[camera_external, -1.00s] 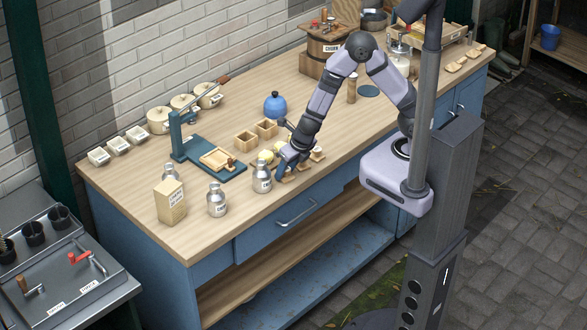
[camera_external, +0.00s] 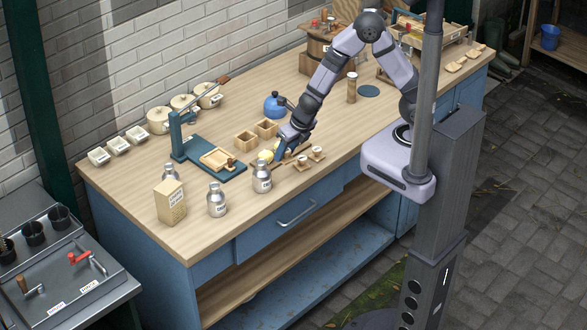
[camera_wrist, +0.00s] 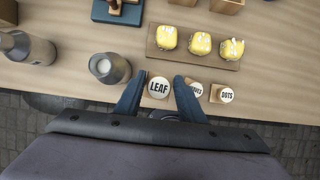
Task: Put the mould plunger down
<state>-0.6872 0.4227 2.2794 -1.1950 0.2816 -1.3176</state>
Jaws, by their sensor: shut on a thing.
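The mould plunger labelled LEAF (camera_wrist: 159,88) is between the fingers of my gripper (camera_wrist: 160,92) in the wrist view. My gripper is shut on it, and its label looks larger than those of the two other plungers. In the external view my gripper (camera_external: 280,153) is over the worktop near the yellow pats; the held plunger is mostly hidden there. A plunger labelled DOTS (camera_wrist: 226,95) and one partly hidden by my right finger (camera_wrist: 197,90) stand at the right. These two also show in the external view (camera_external: 317,152).
Yellow pats (camera_wrist: 199,43) lie on a wooden board (camera_wrist: 173,66) just beyond my gripper. A metal bottle (camera_wrist: 108,68) stands close at left, with another bottle (camera_wrist: 28,47) farther left. Two wooden boxes (camera_external: 245,141) and a teal press (camera_external: 225,172) are nearby. The worktop's front edge is close.

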